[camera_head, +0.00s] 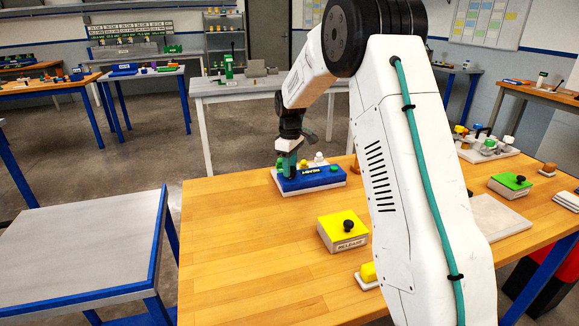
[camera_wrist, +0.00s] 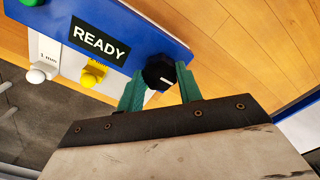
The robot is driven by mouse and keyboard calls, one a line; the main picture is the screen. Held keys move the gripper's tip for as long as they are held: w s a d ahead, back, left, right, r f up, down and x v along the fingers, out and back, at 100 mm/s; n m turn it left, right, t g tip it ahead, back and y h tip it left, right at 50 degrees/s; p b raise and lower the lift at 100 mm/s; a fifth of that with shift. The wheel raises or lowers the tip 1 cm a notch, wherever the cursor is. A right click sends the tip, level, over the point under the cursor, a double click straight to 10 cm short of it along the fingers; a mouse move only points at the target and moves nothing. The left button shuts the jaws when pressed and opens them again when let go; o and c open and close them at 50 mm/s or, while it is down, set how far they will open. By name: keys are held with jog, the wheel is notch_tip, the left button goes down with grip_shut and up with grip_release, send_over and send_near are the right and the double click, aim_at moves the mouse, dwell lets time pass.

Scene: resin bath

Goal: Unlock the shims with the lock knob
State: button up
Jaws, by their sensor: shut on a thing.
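The lock knob (camera_wrist: 159,72) is black with a white mark and sits at the end of a blue block (camera_wrist: 155,33). My gripper (camera_wrist: 160,84) has its teal fingers on either side of the knob, shut on it. A sign on the block reads READY (camera_wrist: 99,40). A white shim marked 1 mm (camera_wrist: 46,50) and a yellow shim (camera_wrist: 95,70) stick out along the block's edge. In the head view the blue block (camera_head: 318,181) stands at the table's far left, with my gripper (camera_head: 289,168) at its left end; the knob is not clear there.
A yellow-topped box marked RELEASE (camera_head: 343,228) with a black knob stands nearer on the wooden table (camera_head: 230,255). A green-topped box (camera_head: 511,184) stands at the right. The table's left front is bare. A grey table (camera_head: 80,240) stands at the left.

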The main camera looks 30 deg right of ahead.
jog(key=shift+w+r, duration=0.1)
jog(key=o, duration=1)
notch_tip(320, 180, up, 8)
jog(key=shift+f, duration=0.1)
jog(key=s+a+r+m, duration=0.2)
jog(key=s+a, duration=0.3)
jog(key=s, duration=0.9)
jog(key=s+a+r+m+t, duration=0.1)
jog(key=s+a, duration=0.3)
jog(key=s, duration=1.1)
jog(key=s+a+r+m, duration=0.3)
jog(key=s+a, duration=0.2)
jog(key=s, duration=1)
jog(key=shift+s+a+m, duration=0.25)
jog(key=shift+a+m, duration=0.1)
jog(key=shift+m, duration=0.05)
